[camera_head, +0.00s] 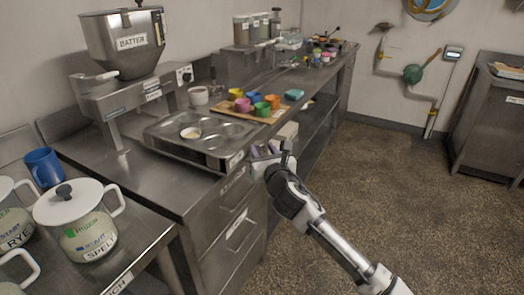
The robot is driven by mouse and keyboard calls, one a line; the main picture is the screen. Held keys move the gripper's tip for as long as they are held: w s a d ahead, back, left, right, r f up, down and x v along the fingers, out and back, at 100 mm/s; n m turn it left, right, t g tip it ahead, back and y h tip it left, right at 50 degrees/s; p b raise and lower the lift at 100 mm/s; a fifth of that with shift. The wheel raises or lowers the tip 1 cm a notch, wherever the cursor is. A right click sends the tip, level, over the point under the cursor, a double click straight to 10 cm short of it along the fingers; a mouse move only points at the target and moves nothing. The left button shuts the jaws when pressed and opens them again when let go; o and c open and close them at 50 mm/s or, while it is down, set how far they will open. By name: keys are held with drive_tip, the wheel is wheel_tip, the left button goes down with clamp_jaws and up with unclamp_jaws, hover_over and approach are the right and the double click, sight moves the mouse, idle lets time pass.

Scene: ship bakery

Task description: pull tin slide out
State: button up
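The tin slide (168,150) is a flat metal tray at the counter's front edge, to the right of the batter machine (125,45). A muffin tin (228,121) with several round cups sits on it; one cup at the left holds something pale. A small label is on the slide's front right corner. My gripper (265,152) is just right of that corner, low by the counter's front edge. Purple shows at its end. My wrist hides part of the fingers, and I cannot tell whether they touch the slide or are open.
Colored cups (243,105) stand on a wooden board (248,112) behind the slide. A white mug (198,95) is near the machine. Labelled jugs (75,215) and a blue mug (43,167) are at the lower left. Drawers (235,235) lie below the counter. The floor at right is clear.

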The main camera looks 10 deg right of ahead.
drive_tip(key=s+d+b, duration=0.2)
drive_tip(key=s+b, duration=0.2)
drive_tip(key=s, duration=0.9)
drive_tip(key=shift+s, duration=0.35)
